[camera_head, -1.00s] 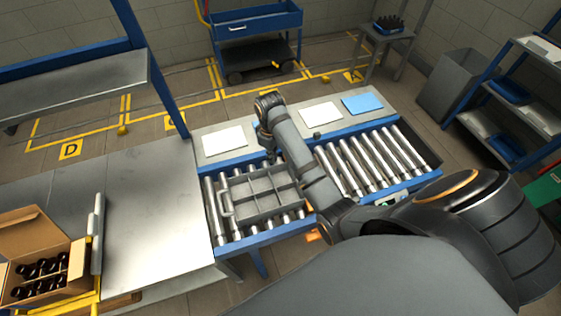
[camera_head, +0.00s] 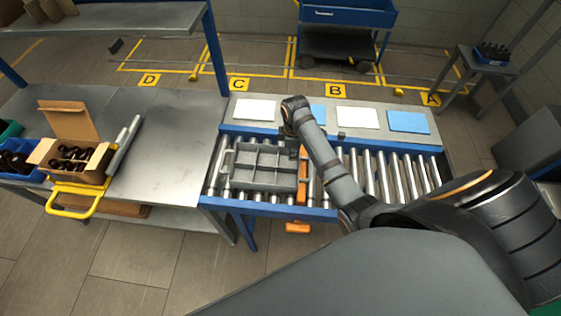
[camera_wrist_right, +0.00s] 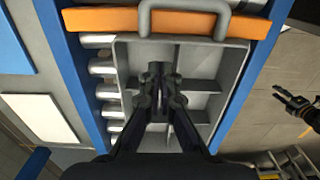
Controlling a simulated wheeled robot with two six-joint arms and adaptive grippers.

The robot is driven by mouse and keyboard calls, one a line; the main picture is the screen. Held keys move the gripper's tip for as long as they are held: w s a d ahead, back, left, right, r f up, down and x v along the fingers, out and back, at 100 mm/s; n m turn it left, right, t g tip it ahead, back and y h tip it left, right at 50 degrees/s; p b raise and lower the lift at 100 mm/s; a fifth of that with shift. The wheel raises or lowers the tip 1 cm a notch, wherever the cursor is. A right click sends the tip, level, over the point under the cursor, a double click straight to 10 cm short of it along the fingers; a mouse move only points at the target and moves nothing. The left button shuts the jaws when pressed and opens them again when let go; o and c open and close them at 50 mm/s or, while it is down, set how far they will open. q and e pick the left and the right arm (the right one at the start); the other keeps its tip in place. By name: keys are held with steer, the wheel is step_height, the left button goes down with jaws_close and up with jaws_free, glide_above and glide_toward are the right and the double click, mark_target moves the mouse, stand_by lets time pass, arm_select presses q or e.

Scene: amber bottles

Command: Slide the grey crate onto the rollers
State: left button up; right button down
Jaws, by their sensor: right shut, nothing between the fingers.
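The grey crate (camera_head: 262,185), an open tray with dividers, sits on the left part of the rollers (camera_head: 216,180). An orange bar (camera_head: 302,168) runs along its right end; in the right wrist view a crate handle (camera_wrist_right: 185,8) overlaps this bar (camera_wrist_right: 115,20). My right gripper (camera_wrist_right: 162,72) is shut and empty above the crate's dividers (camera_wrist_right: 205,85). In the head view it is mostly hidden behind my arm near the crate's far right corner. A black gripper (camera_wrist_right: 292,103), apparently my left, shows small at the right wrist view's right edge, clear of the crate.
More rollers (camera_head: 400,172) continue to the right. White and blue sheets lie on the ledge (camera_head: 240,125) behind. A metal table (camera_head: 170,150) on the left bears an open cardboard box (camera_head: 72,125) of dark bottles. A blue cart (camera_head: 345,14) stands at the back.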

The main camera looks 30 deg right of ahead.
mark_target(282, 163)
steer(key=f, duration=0.5)
steer(key=shift+s+d+f+p, duration=0.2)
steer(key=shift+s+f+p, duration=0.1)
steer(key=shift+s+p, duration=0.05)
steer(key=shift+w+a+f+p, duration=0.1)
steer(key=shift+w+a+p, duration=0.55)
steer(key=shift+a, duration=0.5)
steer(key=shift+w+a+f, duration=0.1)
steer(key=shift+w+a, duration=0.4)
steer(key=shift+a, duration=0.2)
arm_select(q)
steer(key=shift+s+d+r, duration=0.35)
steer(key=shift+s+r, duration=0.15)
steer(key=shift+s, duration=0.05)
steer(key=shift+s+d+r, duration=0.3)
steer(key=shift+s+r, duration=0.2)
steer(key=shift+s, duration=0.05)
